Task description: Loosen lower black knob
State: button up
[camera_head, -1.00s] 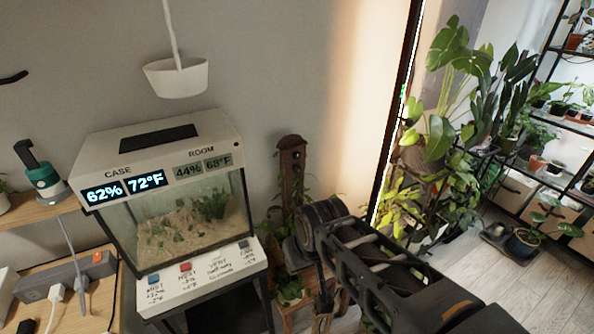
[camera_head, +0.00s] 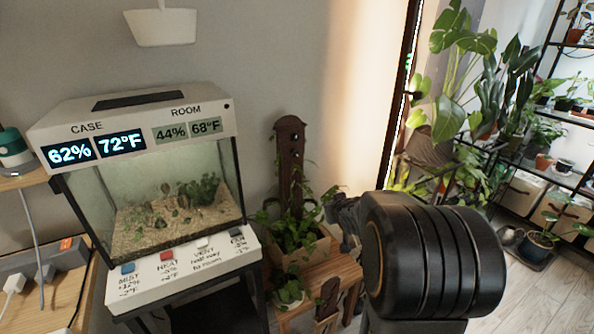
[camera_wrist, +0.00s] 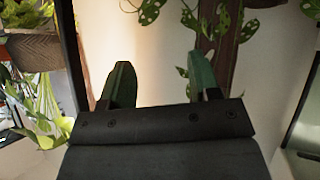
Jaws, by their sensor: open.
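A dark brown wooden post (camera_head: 290,170) stands against the wall right of the glass case, rising from a leafy planter. Small dark knobs sit on its upper part; the lower one (camera_head: 309,162) is tiny, and its exact shape cannot be told. My gripper (camera_wrist: 160,62) is open in the wrist view, with two dark green fingers apart and nothing between them. In the head view it shows only in part at the left of my wrist, right of the post and low. The brown post also shows in the wrist view (camera_wrist: 216,60), beyond the right finger, with leaves across it. No knob is clear there.
The glass case (camera_head: 150,190) with its lit displays stands left of the post. A wooden stool (camera_head: 322,285) and trailing leaves lie below. A tall leafy plant (camera_head: 460,100) and shelves (camera_head: 555,165) are at right. Bare wall surrounds the post's top.

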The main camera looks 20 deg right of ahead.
jog(key=w+r+n+t+y, duration=0.1)
jog(key=w+r+t+y, duration=0.1)
jog(key=w+r+t, duration=0.15)
jog(key=n+t+y, duration=0.2)
jog(key=t+y, duration=0.1)
jog(key=t, duration=0.1)
send_near(296, 153)
jog(key=w, duration=0.8)
jog(key=shift+w+a, duration=0.3)
jog(key=shift+w, duration=0.1)
jog(key=c, duration=0.9)
jog(key=shift+c, duration=0.2)
